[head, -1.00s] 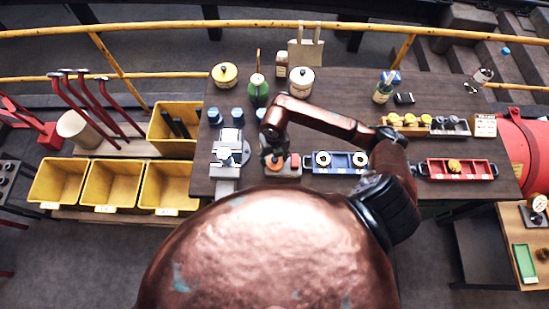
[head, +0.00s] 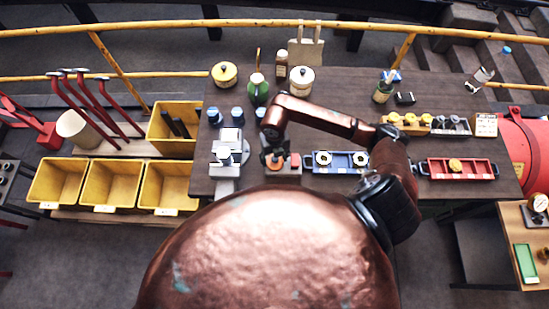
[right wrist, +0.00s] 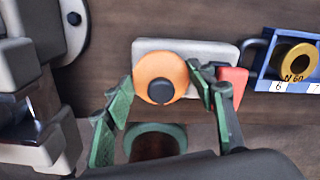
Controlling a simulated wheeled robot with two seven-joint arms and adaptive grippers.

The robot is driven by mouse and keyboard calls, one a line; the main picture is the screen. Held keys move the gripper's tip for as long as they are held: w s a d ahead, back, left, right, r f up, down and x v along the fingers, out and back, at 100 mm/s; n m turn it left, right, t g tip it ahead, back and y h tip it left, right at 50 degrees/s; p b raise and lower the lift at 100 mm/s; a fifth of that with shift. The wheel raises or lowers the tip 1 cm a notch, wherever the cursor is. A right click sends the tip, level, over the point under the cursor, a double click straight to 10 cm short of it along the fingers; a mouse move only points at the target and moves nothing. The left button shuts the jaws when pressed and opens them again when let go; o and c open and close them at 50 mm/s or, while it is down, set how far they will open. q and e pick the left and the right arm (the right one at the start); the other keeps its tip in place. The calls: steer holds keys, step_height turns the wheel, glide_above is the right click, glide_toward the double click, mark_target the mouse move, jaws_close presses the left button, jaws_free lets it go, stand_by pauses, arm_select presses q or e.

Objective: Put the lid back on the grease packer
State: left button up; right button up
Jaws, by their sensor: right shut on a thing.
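The lid, an orange disc with a dark knob (right wrist: 166,79), shows in the right wrist view over a grey block (right wrist: 215,53) with a red part (right wrist: 236,82) at its right. I take this block to be the grease packer; it also shows in the head view (head: 290,171). My right gripper (right wrist: 163,74) is shut on the lid, one green finger at each side of it. The lid's underside is hidden, so I cannot tell whether it touches the block. In the head view my right gripper (head: 275,158) partly covers the lid. My left gripper is not in view.
A vise (head: 228,155) stands close on the left. A blue tray (head: 340,168) with ring-shaped parts is close on the right, and a red tray (head: 433,171) lies further right. Jars and bottles stand at the back. The bench's middle back is fairly clear.

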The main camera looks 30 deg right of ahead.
steer(key=o, duration=1.2)
steer(key=shift+o, duration=0.8)
steer(key=o, duration=0.3)
steer(key=shift+r, duration=0.1)
steer(key=shift+r+p, duration=2.2)
steer(key=shift+r, duration=1.2)
